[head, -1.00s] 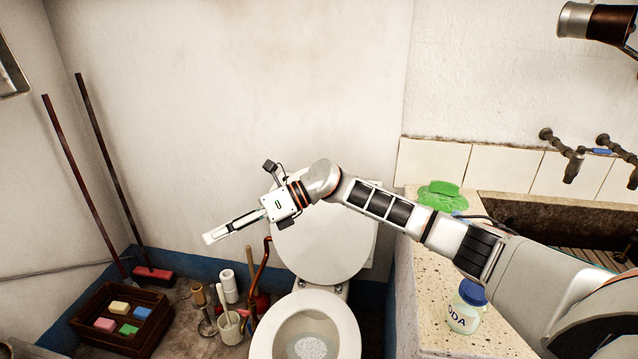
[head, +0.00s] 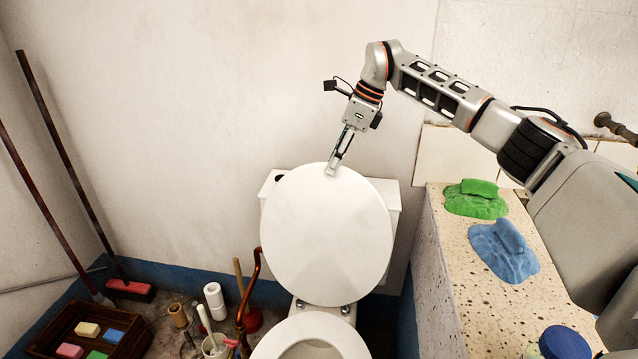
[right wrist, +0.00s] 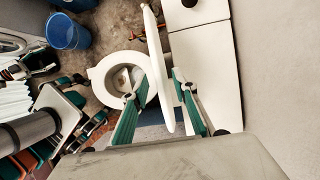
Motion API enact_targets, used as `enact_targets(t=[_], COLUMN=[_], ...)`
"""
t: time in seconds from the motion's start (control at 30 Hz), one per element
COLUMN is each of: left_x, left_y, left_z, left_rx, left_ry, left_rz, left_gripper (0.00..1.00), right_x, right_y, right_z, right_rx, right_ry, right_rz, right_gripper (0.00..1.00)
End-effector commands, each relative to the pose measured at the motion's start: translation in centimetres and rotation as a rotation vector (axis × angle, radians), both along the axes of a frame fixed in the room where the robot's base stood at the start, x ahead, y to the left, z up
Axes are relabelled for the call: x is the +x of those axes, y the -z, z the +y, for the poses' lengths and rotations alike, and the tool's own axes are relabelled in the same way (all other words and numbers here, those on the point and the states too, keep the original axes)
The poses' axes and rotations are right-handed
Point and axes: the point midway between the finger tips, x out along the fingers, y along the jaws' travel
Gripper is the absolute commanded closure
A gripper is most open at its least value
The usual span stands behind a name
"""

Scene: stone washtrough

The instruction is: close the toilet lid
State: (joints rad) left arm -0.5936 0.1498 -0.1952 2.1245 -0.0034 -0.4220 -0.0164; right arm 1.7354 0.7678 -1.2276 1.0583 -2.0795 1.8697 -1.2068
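The white toilet lid (head: 327,235) stands raised, leaning back toward the cistern (head: 392,200). The toilet bowl (head: 285,343) is open below it at the bottom of the head view. My right gripper (head: 334,168) points down at the lid's top edge. In the right wrist view its two fingers (right wrist: 160,88) are spread apart, and the lid shows nearly edge-on between them. I cannot tell whether either finger touches the lid.
A speckled counter (head: 451,270) with green (head: 477,198) and blue cloths (head: 504,250) stands right of the toilet. A toilet brush holder (head: 215,345), a plunger (head: 249,318) and a wooden crate (head: 112,320) stand left. A blue bucket (right wrist: 68,32) shows in the right wrist view.

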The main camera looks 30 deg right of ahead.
Motion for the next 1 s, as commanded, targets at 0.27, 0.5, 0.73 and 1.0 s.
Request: enact_targets(t=[0.27,0.5,0.73,1.0], left_x=[0.0,-0.2,0.3,0.3], left_y=[0.1,0.7,0.0,-0.1], left_z=[0.0,-0.2,-0.7,-0.6], left_rx=[-0.002,-0.005,-0.013,-0.007], left_ry=[0.000,0.002,0.009,0.015], left_rz=[0.000,0.006,-0.009,-0.012], left_gripper=[0.40,0.40,0.40,0.40], right_x=[0.2,0.9,1.5,1.5], right_y=[1.2,4.7,7.0,6.9], right_z=[0.5,1.7,2.6,2.6], right_rx=[0.001,0.001,0.002,0.001], right_ry=[0.000,-0.001,-0.001,0.000], right_rz=[0.000,0.003,-0.001,-0.005], right_gripper=[0.72,0.72,0.72,0.72])
